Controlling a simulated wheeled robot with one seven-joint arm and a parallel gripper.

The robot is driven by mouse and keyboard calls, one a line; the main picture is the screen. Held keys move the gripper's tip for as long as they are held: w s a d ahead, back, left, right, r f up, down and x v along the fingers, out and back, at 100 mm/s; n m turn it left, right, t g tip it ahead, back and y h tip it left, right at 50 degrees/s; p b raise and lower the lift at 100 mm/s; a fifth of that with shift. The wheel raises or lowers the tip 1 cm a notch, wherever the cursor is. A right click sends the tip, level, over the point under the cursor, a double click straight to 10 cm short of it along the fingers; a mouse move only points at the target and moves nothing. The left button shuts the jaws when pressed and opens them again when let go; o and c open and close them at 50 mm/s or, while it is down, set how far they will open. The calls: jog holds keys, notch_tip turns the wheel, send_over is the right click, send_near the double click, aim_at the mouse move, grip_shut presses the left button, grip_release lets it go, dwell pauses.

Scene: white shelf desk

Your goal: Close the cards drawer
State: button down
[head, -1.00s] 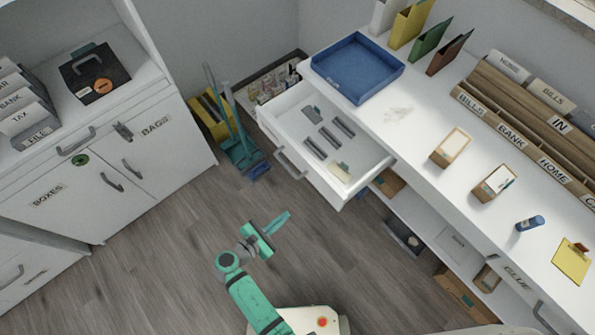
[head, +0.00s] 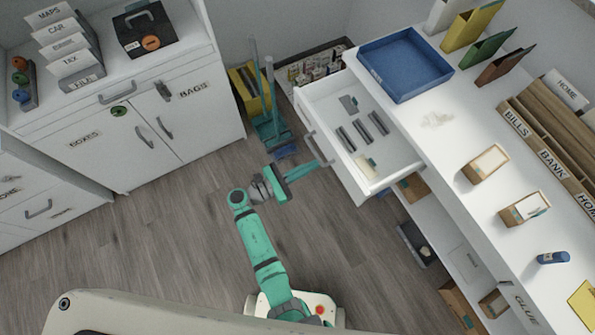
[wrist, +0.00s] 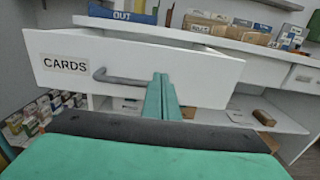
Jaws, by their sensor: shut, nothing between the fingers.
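The cards drawer (head: 358,143) is pulled out from the white desk, with several dark grey items, a lighter piece and a cream item inside. In the wrist view its white front (wrist: 130,66) carries a CARDS label (wrist: 65,65) and a grey bar handle (wrist: 120,80). My green gripper (head: 326,160) is shut and empty, with its fingertips pointing at the drawer front near the handle. In the wrist view the closed fingers (wrist: 162,82) overlap the handle's right end. I cannot tell whether they touch the front.
A blue tray (head: 405,65) sits on the desk top (head: 450,110) behind the drawer. A yellow bucket (head: 250,90) with green cleaning tools stands left of the drawer. White cabinets (head: 130,130) line the left. The wooden floor (head: 170,220) between is clear.

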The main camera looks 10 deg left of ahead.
aim_at(333, 155)
jog(key=x, duration=0.5)
jog(key=shift+w+d, duration=0.25)
jog(key=shift+d, duration=0.05)
